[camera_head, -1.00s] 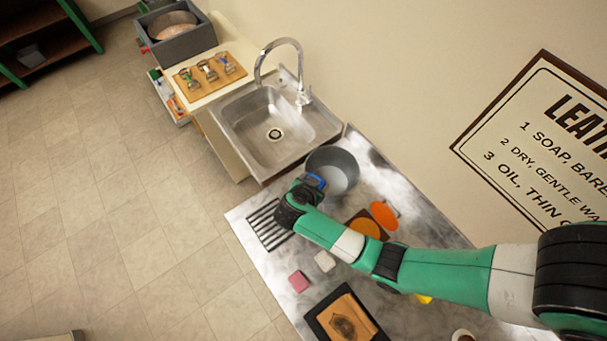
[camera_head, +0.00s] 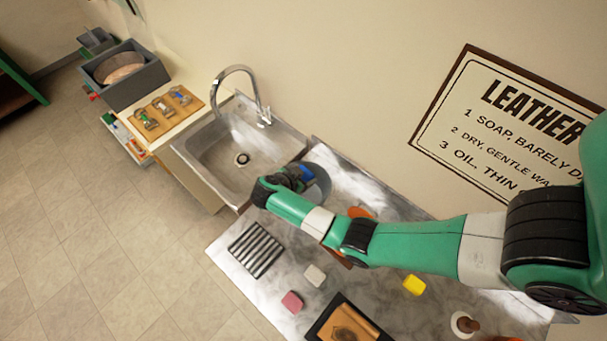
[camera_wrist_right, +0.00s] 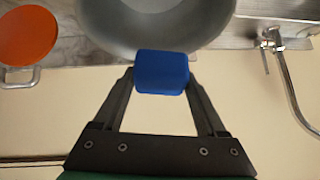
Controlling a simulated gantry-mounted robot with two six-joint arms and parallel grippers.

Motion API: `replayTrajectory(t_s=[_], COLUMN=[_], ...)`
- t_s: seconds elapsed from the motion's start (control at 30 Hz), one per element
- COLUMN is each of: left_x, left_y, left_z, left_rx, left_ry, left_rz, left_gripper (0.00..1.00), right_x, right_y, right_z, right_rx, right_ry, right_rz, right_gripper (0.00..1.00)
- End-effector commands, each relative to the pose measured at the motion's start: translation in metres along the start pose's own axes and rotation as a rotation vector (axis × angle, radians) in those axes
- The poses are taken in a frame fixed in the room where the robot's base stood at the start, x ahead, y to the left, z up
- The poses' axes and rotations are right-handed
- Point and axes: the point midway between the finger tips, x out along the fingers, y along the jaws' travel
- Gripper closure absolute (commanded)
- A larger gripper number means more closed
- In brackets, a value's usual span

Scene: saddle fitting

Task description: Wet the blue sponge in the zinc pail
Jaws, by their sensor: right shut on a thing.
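The blue sponge (camera_wrist_right: 162,72) is held between the fingertips of my right gripper (camera_wrist_right: 160,80) in the right wrist view. The gripper is shut on it. The zinc pail (camera_wrist_right: 150,22) is a grey round vessel just past the sponge in that view. In the head view the pail (camera_head: 320,183) stands on the marble counter beside the sink, partly hidden by my right gripper (camera_head: 296,178). The sponge (camera_head: 307,172) shows as a small blue patch over the pail's opening. I cannot tell how deep it is. My left gripper is not in view.
The sink (camera_head: 225,160) with its tall tap (camera_head: 240,72) is left of the pail. An orange lid-like disc (camera_wrist_right: 26,38) is near the pail.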

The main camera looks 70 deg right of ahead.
Motion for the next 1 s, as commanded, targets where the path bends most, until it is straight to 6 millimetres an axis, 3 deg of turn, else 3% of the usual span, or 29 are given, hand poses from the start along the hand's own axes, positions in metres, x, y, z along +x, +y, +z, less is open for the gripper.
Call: replayTrajectory(t_s=[0.2, 0.5, 1.0], left_x=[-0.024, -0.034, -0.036], left_y=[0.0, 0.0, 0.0], left_z=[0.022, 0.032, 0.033], left_rx=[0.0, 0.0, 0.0], left_ry=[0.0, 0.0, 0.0], left_rz=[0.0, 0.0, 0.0], left_gripper=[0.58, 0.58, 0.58], right_x=[0.019, 0.04, 0.044], right_y=[0.004, 0.009, 0.009], right_z=[0.019, 0.04, 0.045], right_rx=[-0.001, -0.002, -0.003], right_ry=[0.0, 0.001, 0.0], right_rz=[0.0, 0.0, -0.002], right_gripper=[0.7, 0.7, 0.7])
